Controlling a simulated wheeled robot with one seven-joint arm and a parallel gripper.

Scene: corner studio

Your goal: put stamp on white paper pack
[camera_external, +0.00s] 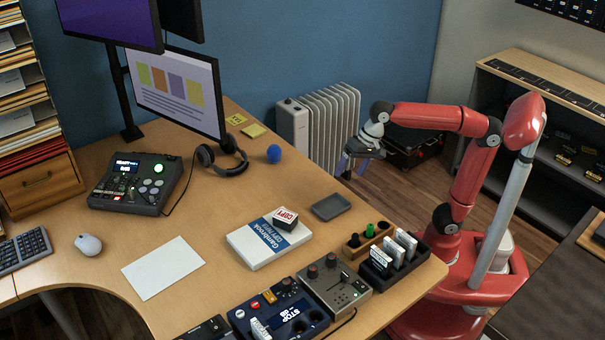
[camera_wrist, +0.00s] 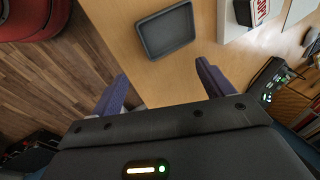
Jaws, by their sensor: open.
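The stamp (camera_external: 285,219), a small block with a white top reading COPY in red, sits on the white paper pack (camera_external: 270,252), on its upper right part. The pack is white with a blue label band and lies flat on the desk. In the wrist view the stamp (camera_wrist: 262,10) and a corner of the pack (camera_wrist: 228,22) show at the top right, partly cut off by the frame. My gripper (camera_external: 352,168) is open and empty, raised near the desk's right edge, apart from the stamp and pack. Its two fingers (camera_wrist: 160,90) are spread wide in the wrist view.
A dark grey tray (camera_external: 331,207) lies right of the pack. A wooden holder (camera_external: 367,240), a dark rack of white items (camera_external: 398,254) and control boxes (camera_external: 335,287) stand at the front right. A white sheet (camera_external: 163,267) lies left. A blue ball (camera_external: 274,154) sits further back.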

